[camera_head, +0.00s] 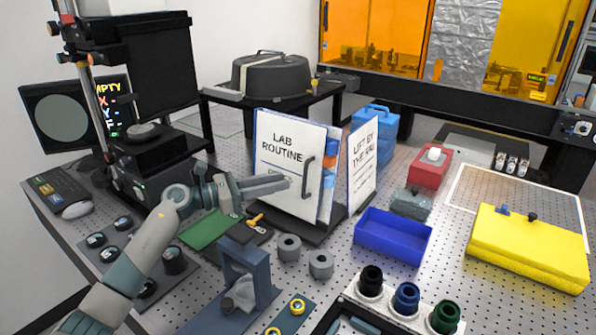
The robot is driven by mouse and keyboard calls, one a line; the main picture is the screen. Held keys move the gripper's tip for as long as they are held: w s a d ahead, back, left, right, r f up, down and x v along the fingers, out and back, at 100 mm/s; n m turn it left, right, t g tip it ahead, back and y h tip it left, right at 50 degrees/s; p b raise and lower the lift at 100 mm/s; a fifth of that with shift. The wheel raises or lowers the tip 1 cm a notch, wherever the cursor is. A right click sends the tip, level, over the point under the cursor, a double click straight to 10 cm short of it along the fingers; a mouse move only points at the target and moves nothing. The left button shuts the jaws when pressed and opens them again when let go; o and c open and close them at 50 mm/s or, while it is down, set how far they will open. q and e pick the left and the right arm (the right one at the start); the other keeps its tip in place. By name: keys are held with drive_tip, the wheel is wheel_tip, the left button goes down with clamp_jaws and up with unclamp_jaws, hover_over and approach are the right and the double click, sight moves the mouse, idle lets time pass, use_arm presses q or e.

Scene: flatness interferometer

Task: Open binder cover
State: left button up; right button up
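A white binder stands upright on a dark base (312,232), its front cover (278,148) reading "LAB ROUTINE". A dark vertical pull handle (308,177) sits near the cover's right edge, beside coloured tabs (330,165). My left gripper (287,182) reaches in from the left, fingertips in front of the cover and just left of the handle. Its fingers look close together, their gap unclear, and nothing shows between them. My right gripper is out of view.
A blue open bin (393,238), grey rings (320,264) and a blue stand (246,275) are in front of the binder. A green pad (207,230) lies beneath my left gripper. A yellow case (530,245) and a red box (429,167) are to the right.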

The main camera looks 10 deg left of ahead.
use_arm(q)
drive_tip(key=p+x, duration=0.2)
drive_tip(key=x, duration=0.4)
drive_tip(key=shift+w+d, duration=0.2)
clamp_jaws()
